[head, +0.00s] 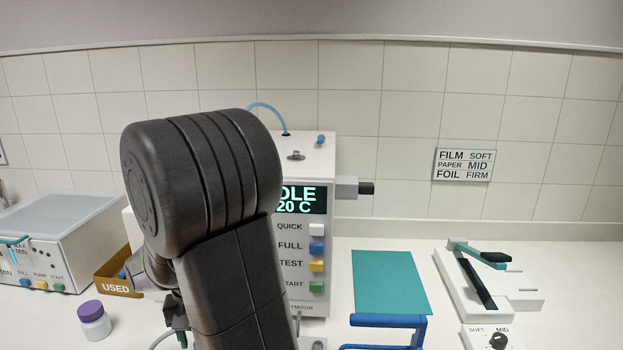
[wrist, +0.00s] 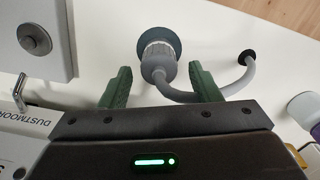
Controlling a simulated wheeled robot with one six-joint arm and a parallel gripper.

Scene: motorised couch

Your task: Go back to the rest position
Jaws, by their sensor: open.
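My gripper (wrist: 160,88) shows in the wrist view with its two green fingers apart and nothing held between them. A grey round connector with a dark blue disc (wrist: 157,52) lies beyond and between the fingertips, and I cannot tell its distance from them. A grey hose runs from it to a dark hole in the white counter. In the head view my dark arm fills the centre left and hides most of the gripper.
A white machine (head: 318,170) with a display and coloured buttons stands behind my arm. A purple-capped jar (head: 94,320), a brown "USED" box (head: 113,286) and a grey-lidded unit (head: 60,225) are left. A teal panel (head: 390,281) and a white lever device (head: 470,285) are right.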

